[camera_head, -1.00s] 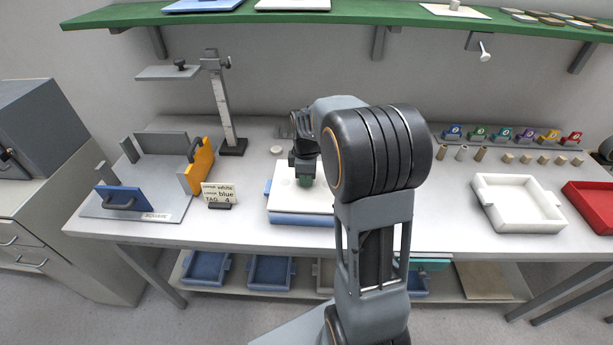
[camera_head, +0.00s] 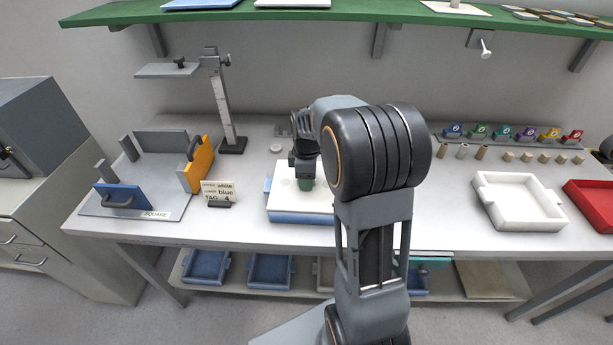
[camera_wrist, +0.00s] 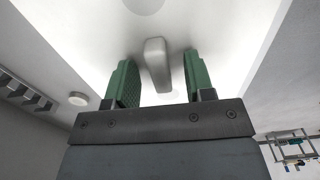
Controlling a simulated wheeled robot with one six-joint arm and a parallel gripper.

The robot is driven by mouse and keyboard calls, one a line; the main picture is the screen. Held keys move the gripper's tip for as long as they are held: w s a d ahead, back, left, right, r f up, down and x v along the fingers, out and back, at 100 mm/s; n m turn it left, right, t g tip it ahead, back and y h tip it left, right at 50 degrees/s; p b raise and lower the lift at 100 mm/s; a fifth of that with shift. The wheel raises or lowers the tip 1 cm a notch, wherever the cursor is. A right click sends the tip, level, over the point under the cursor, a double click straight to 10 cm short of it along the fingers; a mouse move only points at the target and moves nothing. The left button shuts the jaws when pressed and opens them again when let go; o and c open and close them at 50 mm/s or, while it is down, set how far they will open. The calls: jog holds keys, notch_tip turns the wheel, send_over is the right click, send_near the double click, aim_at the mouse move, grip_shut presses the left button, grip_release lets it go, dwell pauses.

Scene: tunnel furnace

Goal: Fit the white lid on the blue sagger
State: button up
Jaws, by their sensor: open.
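The white lid (camera_head: 285,203) lies on top of the blue sagger (camera_head: 300,218) at the front middle of the bench. The sagger's blue side shows below the lid; I cannot tell how exactly the edges line up. My gripper (camera_head: 305,184) is over the lid, pointing down, partly behind my arm. In the wrist view the green fingers of my gripper (camera_wrist: 159,82) are open, one on each side of the lid's pale knob (camera_wrist: 155,62). Gaps show between the knob and both fingers. My arm hides the right side of the lid and sagger.
A sign card (camera_head: 218,191) reading white, blue, TAG 4 stands left of the sagger. Farther left is a grey fixture with an orange plate (camera_head: 198,166) and a blue plate (camera_head: 122,198). A white tray (camera_head: 519,201) and red tray (camera_head: 592,207) sit right. A green shelf (camera_head: 345,12) runs above.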

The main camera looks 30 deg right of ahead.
notch_tip(320, 180, up, 14)
dwell(0.6)
jog(key=s+a+f+m+t, duration=0.1)
jog(key=s+a+f+m, duration=0.2)
jog(key=s+a+m, duration=0.2)
jog(key=s+a+f+m+t, duration=0.2)
jog(key=s+m, duration=0.5)
jog(key=s, duration=0.4)
jog(key=a+f, duration=0.1)
jog(key=a, duration=0.1)
jog(key=shift+a+f+t, duration=0.2)
jog(key=shift+a+t, duration=0.1)
jog(key=shift+a, duration=0.05)
jog(key=shift+c, duration=0.6)
jog(key=shift+a, duration=0.2)
